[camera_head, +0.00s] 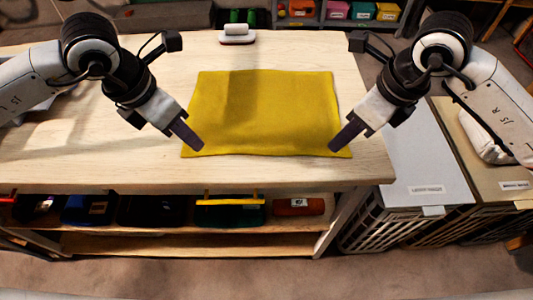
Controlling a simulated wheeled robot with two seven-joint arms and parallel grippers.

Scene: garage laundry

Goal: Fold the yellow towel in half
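The yellow towel (262,112) lies flat and spread out on the wooden table, a single rectangle with its near edge close to the table's front. My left gripper (197,146) is over the towel's near left corner, fingers pointing down. My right gripper (336,146) is over the near right corner, also pointing down. The view does not show whether either gripper touches the cloth, or whether the fingers are apart.
The wooden table (90,155) is clear around the towel. A white and red brush-like object (237,35) stands behind it. Lidded hampers (425,170) stand at the right.

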